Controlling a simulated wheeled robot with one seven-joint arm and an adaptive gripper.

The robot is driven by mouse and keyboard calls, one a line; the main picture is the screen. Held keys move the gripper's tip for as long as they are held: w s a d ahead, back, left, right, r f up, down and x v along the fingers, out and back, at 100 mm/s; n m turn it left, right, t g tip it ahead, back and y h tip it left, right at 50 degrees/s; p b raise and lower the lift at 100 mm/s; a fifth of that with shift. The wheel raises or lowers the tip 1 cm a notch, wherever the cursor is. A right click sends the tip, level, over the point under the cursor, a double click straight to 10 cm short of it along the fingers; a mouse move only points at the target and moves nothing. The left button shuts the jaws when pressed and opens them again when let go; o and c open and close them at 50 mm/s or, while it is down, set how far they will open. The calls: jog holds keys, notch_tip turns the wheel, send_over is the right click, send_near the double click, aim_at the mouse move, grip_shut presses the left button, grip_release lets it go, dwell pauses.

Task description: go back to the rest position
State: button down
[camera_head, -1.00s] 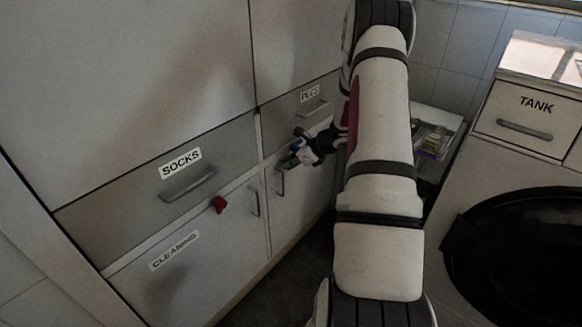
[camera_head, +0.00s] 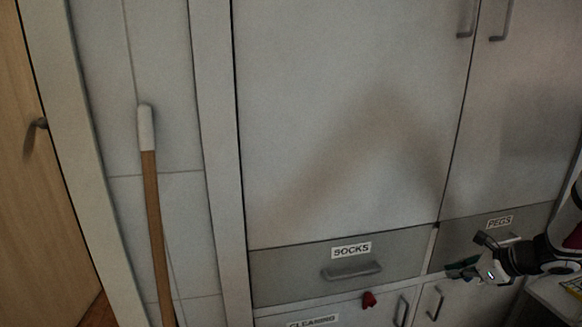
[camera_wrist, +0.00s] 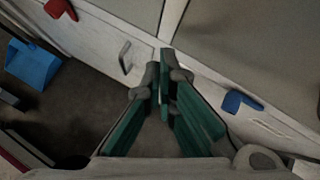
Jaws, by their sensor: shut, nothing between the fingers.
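My gripper (camera_head: 460,270) is at the right of the head view, in front of the cabinet by the PEGS drawer (camera_head: 476,232). In the wrist view its green-padded fingers (camera_wrist: 162,78) meet at their tips. The gripper is shut and holds nothing. Much of my arm is cut off at the right edge of the head view.
The SOCKS drawer (camera_head: 290,275) is closed. A red object (camera_head: 369,299) is on the cabinet front below it. A wooden pole (camera_head: 155,230) stands at the left. The wrist view shows a blue dustpan-like object (camera_wrist: 32,65) low down and a blue object (camera_wrist: 238,101) by the cabinet.

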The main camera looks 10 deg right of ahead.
jog(key=s+a+r+n+g+y, duration=0.1)
jog(key=s+a+r+n+g, duration=0.15)
jog(key=a+r+n, duration=0.5)
jog(key=s+a+r+n+g+y, duration=0.1)
jog(key=s+a+r+n, duration=0.25)
jog(key=a+r, duration=0.7)
jog(key=s+a+r+n+g+h, duration=0.1)
jog(key=s+a+r+n+g, duration=0.15)
jog(key=s+a+n, duration=0.8)
jog(key=s+a+n+g+h, duration=0.2)
jog(key=s+n+h, duration=0.4)
jog(key=s, duration=1.3)
notch_tip(320, 180, up, 23)
jog(key=n+t+y+p, duration=0.1)
jog(key=t+p, duration=0.3)
jog(key=p, duration=1.8)
jog(key=shift+s, duration=0.35)
jog(key=shift+r, duration=0.1)
